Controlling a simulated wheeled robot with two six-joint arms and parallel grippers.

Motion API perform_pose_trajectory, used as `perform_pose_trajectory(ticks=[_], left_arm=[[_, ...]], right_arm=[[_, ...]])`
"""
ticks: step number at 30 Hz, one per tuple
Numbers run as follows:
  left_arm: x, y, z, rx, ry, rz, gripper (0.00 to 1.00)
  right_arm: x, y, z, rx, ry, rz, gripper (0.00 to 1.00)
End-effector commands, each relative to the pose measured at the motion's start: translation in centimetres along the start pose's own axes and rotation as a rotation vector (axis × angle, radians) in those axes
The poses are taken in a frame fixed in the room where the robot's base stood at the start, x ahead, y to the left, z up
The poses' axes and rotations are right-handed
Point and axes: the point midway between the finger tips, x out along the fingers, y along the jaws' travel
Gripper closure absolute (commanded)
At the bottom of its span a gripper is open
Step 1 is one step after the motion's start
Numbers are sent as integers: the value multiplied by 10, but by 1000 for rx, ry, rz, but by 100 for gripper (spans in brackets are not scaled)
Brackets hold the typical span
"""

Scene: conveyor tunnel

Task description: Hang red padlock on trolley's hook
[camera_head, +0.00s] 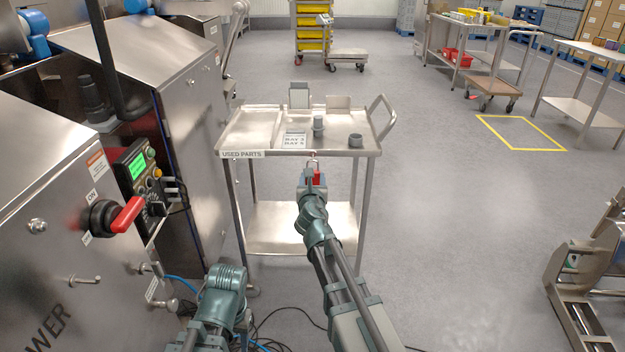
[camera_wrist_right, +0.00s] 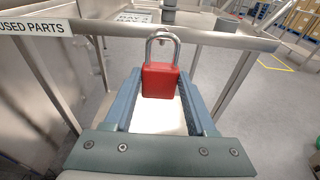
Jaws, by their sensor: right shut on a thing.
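The red padlock (camera_wrist_right: 160,80) is upright between the fingers of my right gripper (camera_wrist_right: 160,92), with its silver shackle up. In the head view the padlock (camera_head: 317,178) shows small and partly hidden by my right gripper (camera_head: 312,180), just in front of the trolley's front edge. In the right wrist view the shackle overlaps the front rim of the trolley (camera_wrist_right: 225,38). A small hook-like piece shows inside the shackle's loop; I cannot tell whether the shackle hangs on it. My left arm's link shows at the bottom of the head view, but its gripper does not.
The trolley's top (camera_head: 250,125) holds a cylinder (camera_head: 318,125), a dark ring-shaped part (camera_head: 355,140) and a small sign (camera_head: 294,141). A steel machine with a red switch handle (camera_head: 127,215) stands close on the left.

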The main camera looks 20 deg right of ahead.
Motion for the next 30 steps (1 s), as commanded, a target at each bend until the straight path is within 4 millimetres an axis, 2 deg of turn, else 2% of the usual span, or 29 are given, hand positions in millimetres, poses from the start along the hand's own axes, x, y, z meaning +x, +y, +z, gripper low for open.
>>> perform_pose_trajectory(ticks=[30], left_arm=[[0,0,0,0,0,0,50]], right_arm=[[34,0,5,-1,0,0,100]])
